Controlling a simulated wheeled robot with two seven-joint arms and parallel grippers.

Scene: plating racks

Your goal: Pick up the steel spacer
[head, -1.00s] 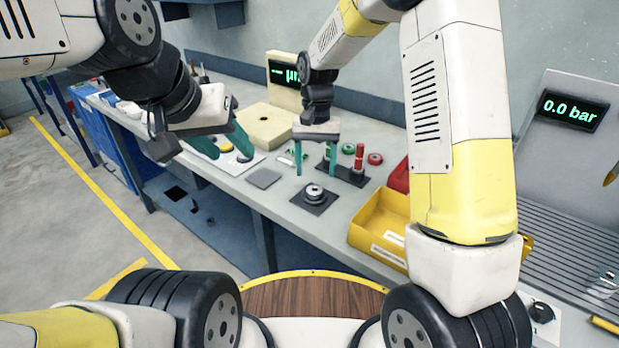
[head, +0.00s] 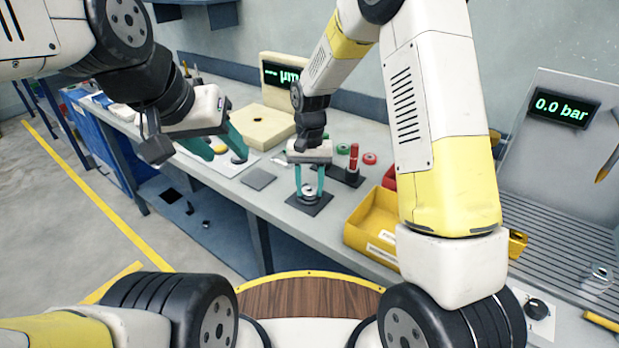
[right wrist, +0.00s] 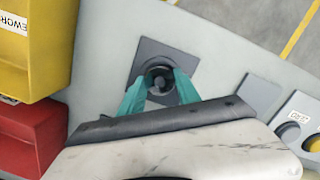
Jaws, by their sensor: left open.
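The steel spacer (head: 310,188) is a small, round metal ring on a dark square pad (head: 322,204) near the bench's front edge. My right gripper (head: 310,186) points down with its teal fingers on both sides of the spacer, closed in on it. In the right wrist view the spacer (right wrist: 161,82) shows between the two fingertips, over the pad (right wrist: 146,48); its lower part is partly hidden. I see no clear gap under it. My left gripper (head: 222,150) is open and empty, over the white plate further left.
A yellow bin (head: 372,224) stands just right of the pad. A grey square pad (head: 258,179) lies to its left. Behind are a dark holder with a red peg (head: 354,155), green and red rings, and a beige block (head: 258,128). A pressure display (head: 562,108) is at right.

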